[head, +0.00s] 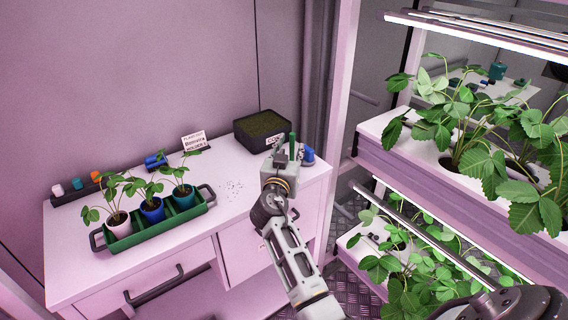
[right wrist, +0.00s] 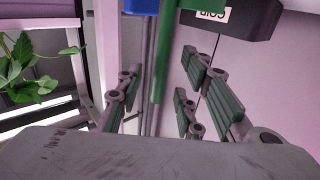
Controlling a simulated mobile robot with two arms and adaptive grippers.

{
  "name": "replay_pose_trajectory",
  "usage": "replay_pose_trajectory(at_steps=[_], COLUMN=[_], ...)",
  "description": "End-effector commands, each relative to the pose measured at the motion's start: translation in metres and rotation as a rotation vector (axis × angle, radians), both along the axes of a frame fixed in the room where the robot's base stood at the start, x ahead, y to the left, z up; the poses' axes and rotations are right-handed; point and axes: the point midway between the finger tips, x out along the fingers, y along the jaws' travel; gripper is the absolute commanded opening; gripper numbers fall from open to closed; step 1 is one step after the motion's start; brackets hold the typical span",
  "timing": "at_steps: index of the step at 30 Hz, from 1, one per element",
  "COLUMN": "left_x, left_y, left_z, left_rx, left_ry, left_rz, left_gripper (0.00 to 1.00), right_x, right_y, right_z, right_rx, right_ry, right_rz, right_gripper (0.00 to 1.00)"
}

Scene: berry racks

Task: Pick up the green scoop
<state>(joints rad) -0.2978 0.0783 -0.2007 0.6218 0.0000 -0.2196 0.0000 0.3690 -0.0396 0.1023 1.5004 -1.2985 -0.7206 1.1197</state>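The green scoop (head: 293,147) shows in the head view as a narrow upright green piece just behind my right gripper (head: 281,157), near the right end of the bench. The rest of it is hidden by the gripper. In the right wrist view, the scoop's long green handle (right wrist: 164,50) reaches down between the spread finger pads of my right gripper (right wrist: 158,80). Gaps show on both sides of the handle, so the gripper is open around it and not clamped. My left gripper is not in view.
On the white bench (head: 234,210), a black bin of soil (head: 262,131) stands behind, with a blue object (head: 308,155) beside the gripper. A green tray (head: 150,234) with potted plants is at left. Plant racks (head: 440,183) stand close on the right.

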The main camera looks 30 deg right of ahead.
Motion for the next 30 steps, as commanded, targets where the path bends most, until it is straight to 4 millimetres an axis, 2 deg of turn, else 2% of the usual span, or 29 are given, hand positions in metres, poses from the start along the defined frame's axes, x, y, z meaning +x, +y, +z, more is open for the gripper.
replay_pose_trajectory(at_steps=[1,6,16,27,30], left_x=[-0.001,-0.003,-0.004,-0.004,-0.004], left_y=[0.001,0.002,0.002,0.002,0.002], left_z=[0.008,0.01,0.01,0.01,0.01], left_rx=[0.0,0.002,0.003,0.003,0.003], left_ry=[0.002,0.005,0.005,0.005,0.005], left_rz=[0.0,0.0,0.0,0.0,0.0], left_gripper=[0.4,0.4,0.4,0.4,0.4], right_x=[0.006,0.018,0.021,0.02,0.02], right_y=[-0.005,-0.017,-0.019,-0.019,-0.019], right_z=[0.006,0.003,0.0,0.0,0.0], right_rx=[-0.002,-0.002,0.001,0.0,0.0], right_ry=[0.002,0.002,0.001,0.001,0.001], right_rz=[-0.001,-0.001,0.0,0.0,0.0], right_gripper=[0.34,0.34,0.33,0.01,0.0])
